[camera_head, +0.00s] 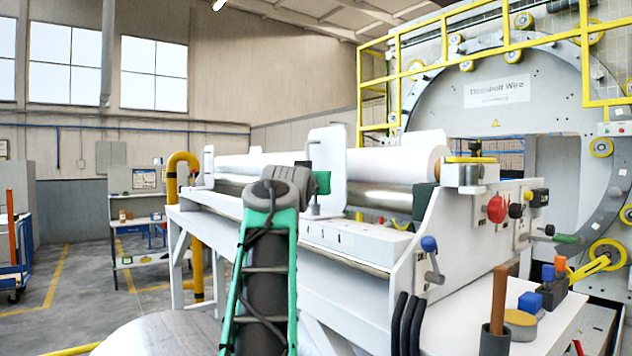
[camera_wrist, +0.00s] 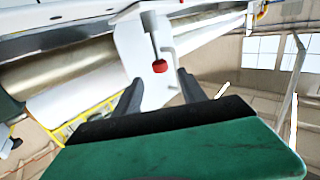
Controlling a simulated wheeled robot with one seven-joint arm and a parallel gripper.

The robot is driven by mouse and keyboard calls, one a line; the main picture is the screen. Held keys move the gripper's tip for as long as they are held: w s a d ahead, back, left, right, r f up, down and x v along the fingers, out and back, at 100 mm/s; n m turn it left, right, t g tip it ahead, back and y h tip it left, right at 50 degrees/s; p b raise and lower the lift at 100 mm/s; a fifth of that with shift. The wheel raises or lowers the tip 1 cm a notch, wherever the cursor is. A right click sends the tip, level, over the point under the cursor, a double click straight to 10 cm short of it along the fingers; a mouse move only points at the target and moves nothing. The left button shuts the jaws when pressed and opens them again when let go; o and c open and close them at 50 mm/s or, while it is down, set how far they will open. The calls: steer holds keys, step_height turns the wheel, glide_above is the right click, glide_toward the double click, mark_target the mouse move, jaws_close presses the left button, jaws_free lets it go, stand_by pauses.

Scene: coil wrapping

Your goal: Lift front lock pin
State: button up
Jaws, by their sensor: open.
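A lock pin (camera_wrist: 152,38) with a red round knob (camera_wrist: 159,66) shows in the wrist view, set against a white upright plate (camera_wrist: 133,48). The same kind of plate (camera_head: 328,160) stands across the roller bed in the head view, just behind the end of my arm. My gripper (camera_wrist: 159,78) is open, with its two dark fingers either side of the red knob in the picture. I cannot tell how deep the knob sits between them. In the head view my gripper is mostly hidden behind my own arm; a green part of it (camera_head: 322,182) shows beside the plate.
White rolls (camera_head: 390,160) lie above shiny metal rollers on the bench (camera_head: 340,238). A control panel (camera_head: 496,208) with knobs and levers is at the right end. A side shelf (camera_head: 540,318) holds small blocks and a handled tool.

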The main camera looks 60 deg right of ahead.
steer(key=p+x, duration=0.4)
steer(key=x, duration=0.3)
steer(key=shift+r, duration=0.15)
steer(key=shift+w+d, duration=0.1)
steer(key=shift+d, duration=0.15)
jaws_close()
stand_by(0.9)
